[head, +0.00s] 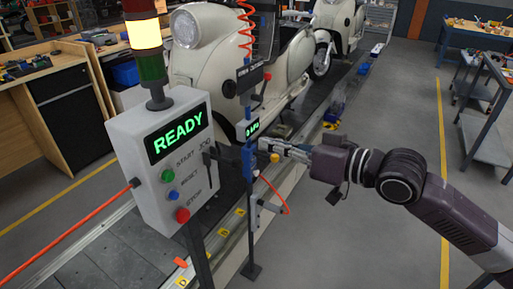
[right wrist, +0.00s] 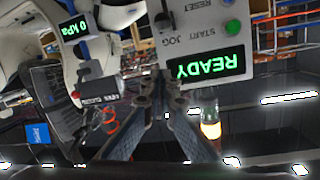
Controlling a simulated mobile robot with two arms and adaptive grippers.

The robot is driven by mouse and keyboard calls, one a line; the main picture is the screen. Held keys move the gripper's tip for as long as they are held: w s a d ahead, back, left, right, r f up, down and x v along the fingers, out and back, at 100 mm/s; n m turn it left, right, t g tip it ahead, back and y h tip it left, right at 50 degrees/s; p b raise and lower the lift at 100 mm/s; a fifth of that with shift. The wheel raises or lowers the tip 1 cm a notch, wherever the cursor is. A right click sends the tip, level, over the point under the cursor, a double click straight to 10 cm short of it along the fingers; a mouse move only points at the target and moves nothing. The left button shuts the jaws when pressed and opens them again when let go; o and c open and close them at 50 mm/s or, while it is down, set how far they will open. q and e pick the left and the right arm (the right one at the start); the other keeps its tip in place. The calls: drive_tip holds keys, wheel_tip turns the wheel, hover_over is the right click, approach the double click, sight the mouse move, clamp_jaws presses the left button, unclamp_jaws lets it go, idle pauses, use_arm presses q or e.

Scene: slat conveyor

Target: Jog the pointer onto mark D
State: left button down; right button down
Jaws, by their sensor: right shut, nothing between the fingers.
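The grey control box (head: 160,165) shows a green READY display. It has green START (head: 168,176), blue RESET (head: 173,196) and red STOP (head: 182,215) buttons, and a dark part (head: 208,158) below its JOG label. A yellow mark lettered D (head: 181,281) lies on the conveyor edge at the bottom. A small orange-red piece (head: 180,262), perhaps the pointer, is just above it. My right gripper (head: 264,146) is shut and empty, right of the box near the blue post. In the right wrist view its fingertips (right wrist: 160,100) are in front of the upside-down box (right wrist: 205,35).
A blue post (head: 246,120) with a gauge and coiled orange hose stands between box and gripper. Cream scooters (head: 215,60) stand on the slat conveyor (head: 120,250). More yellow marks (head: 223,232) line its edge. The floor at lower right is clear except for my arm.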

drive_tip(key=p, duration=0.3)
hover_over(224, 159)
drive_tip(key=d, duration=0.4)
drive_tip(key=f, duration=0.2)
drive_tip(key=s+f, duration=0.1)
drive_tip(key=f+p, duration=0.1)
drive_tip(key=shift+s+d+f, duration=0.2)
drive_tip(key=shift+s, duration=0.1)
drive_tip(key=shift+s+d+f, duration=0.1)
drive_tip(key=shift+s+f, duration=0.2)
drive_tip(key=shift+f, duration=0.05)
drive_tip(key=shift+w, duration=0.1)
